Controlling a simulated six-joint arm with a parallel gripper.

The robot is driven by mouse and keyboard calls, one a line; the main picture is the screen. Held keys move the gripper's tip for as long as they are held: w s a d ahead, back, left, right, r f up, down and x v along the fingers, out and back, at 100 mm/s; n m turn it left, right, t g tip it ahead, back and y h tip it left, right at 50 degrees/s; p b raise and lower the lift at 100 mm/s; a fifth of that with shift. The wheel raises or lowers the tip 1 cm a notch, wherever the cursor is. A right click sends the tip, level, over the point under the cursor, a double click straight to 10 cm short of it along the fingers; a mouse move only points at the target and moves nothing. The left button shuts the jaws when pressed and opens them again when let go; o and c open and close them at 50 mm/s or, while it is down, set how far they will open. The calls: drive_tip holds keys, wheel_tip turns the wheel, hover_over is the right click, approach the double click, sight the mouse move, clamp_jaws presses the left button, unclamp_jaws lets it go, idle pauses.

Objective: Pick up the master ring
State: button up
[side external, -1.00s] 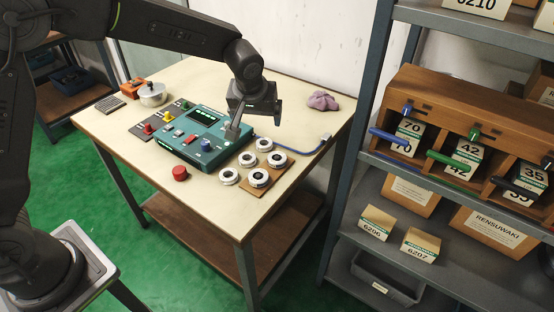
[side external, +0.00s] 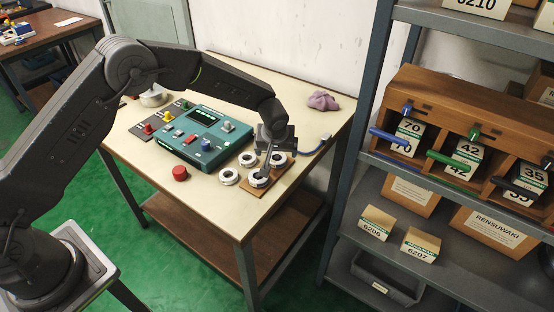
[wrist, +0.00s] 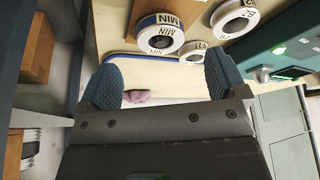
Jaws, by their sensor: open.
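Several white rings with dark centres lie on the table. Two are on a small brown board (side external: 248,193): the near ring (side external: 256,183) and the far ring (side external: 279,161). I cannot tell for sure which is the master ring. In the wrist view a ring marked MIN (wrist: 160,46) with a blue band lies on the board (wrist: 187,9), beyond the fingertips. My gripper (side external: 266,172) points down over the board, its fingers in front of part of the near ring. In the wrist view my gripper (wrist: 160,80) has its fingers wide apart with nothing between them.
Loose rings (side external: 229,177) (side external: 248,159) lie left of the board. A teal control box (side external: 190,135) and red knob (side external: 180,173) are further left. A shelf rack (side external: 360,120) stands right.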

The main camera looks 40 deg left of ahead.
sight(277, 157)
drive_tip(key=x, duration=0.5)
drive_tip(key=shift+a, duration=0.1)
drive_tip(key=shift+c, duration=0.2)
drive_tip(key=c, duration=1.1)
drive_tip(key=shift+w+r, duration=0.1)
drive_tip(key=shift+r, duration=0.05)
drive_tip(key=shift+c, duration=0.2)
